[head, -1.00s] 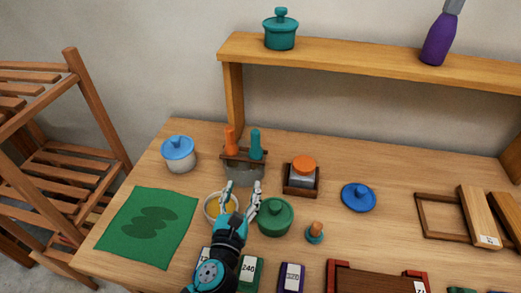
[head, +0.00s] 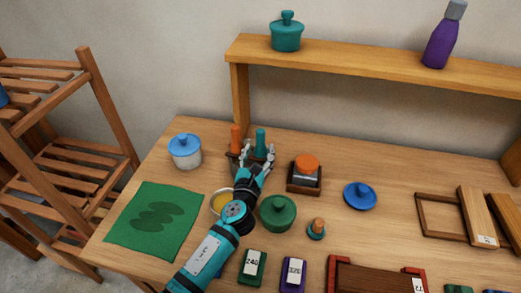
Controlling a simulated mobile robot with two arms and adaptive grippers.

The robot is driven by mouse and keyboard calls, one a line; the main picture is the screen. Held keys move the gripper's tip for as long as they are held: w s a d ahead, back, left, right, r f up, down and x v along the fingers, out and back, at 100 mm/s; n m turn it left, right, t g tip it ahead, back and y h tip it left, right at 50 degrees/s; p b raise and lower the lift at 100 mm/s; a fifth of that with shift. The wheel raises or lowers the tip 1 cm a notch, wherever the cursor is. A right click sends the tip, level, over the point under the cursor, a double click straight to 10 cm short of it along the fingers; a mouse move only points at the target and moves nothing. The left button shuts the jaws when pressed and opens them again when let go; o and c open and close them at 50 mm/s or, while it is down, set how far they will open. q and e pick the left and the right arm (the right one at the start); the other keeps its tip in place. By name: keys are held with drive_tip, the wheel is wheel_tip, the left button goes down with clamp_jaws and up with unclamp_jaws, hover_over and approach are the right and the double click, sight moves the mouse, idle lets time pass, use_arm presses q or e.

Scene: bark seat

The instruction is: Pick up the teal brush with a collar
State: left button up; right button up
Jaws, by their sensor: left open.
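A teal brush (head: 261,142) stands upright, handle up, in a holder (head: 229,157) on the table in the head view. An orange-handled brush (head: 236,139) stands just left of it in the same holder. My left gripper (head: 252,152) is open at the holder, its fingers pointing away from me. One finger is close to the teal handle's lower part; I cannot tell whether they touch. My gripper hides most of the holder and the lower part of the brushes, so a collar cannot be made out. My right gripper is not in view.
A sander-like block with an orange knob (head: 306,165) stands right of the holder. A white jar with blue lid (head: 185,152) is to the left. A shelf (head: 380,77) spans the back.

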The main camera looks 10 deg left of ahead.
sight(260, 148)
use_arm(q)
drive_tip(key=w, duration=0.2)
drive_tip(key=shift+w+a+f, duration=0.1)
drive_tip(key=shift+w+f, duration=0.05)
drive_tip(key=shift+w, duration=0.75)
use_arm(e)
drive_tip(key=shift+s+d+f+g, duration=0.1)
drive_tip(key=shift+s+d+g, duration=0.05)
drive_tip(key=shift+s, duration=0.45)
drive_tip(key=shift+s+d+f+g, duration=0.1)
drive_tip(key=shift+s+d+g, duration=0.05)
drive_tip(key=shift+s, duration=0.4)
use_arm(q)
drive_tip(key=shift+s, duration=0.1)
drive_tip(key=shift+c, duration=0.9)
clamp_jaws()
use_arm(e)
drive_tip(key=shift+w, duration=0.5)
